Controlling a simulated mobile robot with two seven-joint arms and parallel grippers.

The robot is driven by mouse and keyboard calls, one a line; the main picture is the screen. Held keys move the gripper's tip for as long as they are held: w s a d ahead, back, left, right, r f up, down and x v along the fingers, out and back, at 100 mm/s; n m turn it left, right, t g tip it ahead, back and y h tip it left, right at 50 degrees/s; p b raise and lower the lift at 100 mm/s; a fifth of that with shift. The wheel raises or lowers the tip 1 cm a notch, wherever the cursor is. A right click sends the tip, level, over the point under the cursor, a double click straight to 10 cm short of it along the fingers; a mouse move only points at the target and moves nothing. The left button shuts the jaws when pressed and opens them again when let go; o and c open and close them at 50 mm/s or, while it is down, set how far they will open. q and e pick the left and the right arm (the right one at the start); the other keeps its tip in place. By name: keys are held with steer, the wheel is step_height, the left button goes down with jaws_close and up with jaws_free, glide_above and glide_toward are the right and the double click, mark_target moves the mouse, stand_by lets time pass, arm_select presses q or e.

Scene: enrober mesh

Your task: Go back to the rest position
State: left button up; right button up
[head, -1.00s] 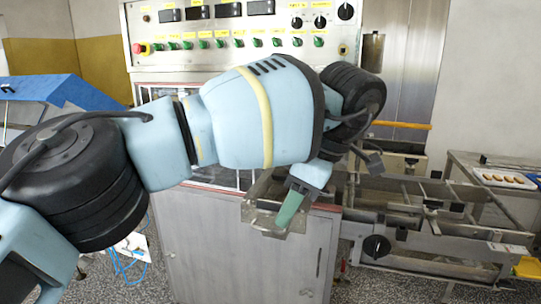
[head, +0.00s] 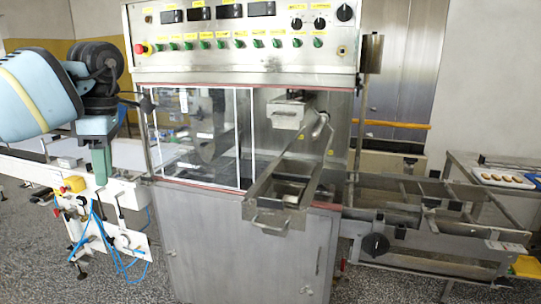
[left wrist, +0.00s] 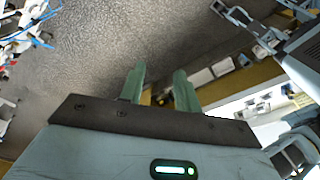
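My left gripper (head: 101,165) is at the left of the head view, raised in front of the white conveyor frame and pointing down. It is well apart from the enrober (head: 240,240). In the left wrist view its two green fingers (left wrist: 160,80) stand apart with nothing between them, over speckled floor. My right gripper is in neither view.
The enrober's control panel (head: 235,45) and glass front fill the middle. A steel trough (head: 281,212) with a handle juts out from its front. A metal conveyor frame (head: 430,210) extends right. A tray of small pieces (head: 503,179) lies on the right-hand table. Floor is open in front.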

arm_select(q)
steer(key=d+f+g+h, duration=0.1)
steer(key=d+f+h, duration=0.4)
steer(key=f, duration=0.5)
steer(key=d+f+g+h, duration=0.1)
steer(key=d+f+h, duration=0.1)
steer(key=d+f, duration=0.65)
steer(key=s+d+f+n+t+h, duration=0.3)
steer(key=s+d+f+n+h, duration=0.45)
steer(key=d+f+h, duration=0.35)
steer(key=s+a+f+n+t+y, duration=0.4)
steer(key=a+f+n+t, duration=0.3)
steer(key=n, duration=0.5)
steer(key=s+a+f+n+t+y, duration=0.35)
steer(key=a+f+n+t, duration=0.2)
steer(key=f+n, duration=0.55)
steer(key=s+a+f+n+g+y, duration=0.2)
steer(key=s+a+f+n+y, duration=0.3)
steer(key=s, duration=0.5)
steer(key=s+a+f+n+g+y, duration=0.2)
steer(key=s+a+f+n+g, duration=0.15)
steer(key=s+a+n, duration=0.5)
steer(key=s+d+f+n+t, duration=0.1)
steer(key=s+d+n, duration=0.1)
steer(key=d, duration=1.1)
steer(key=shift+s+n+t, duration=0.15)
steer(key=shift+n+t, duration=0.15)
steer(key=shift+n, duration=0.6)
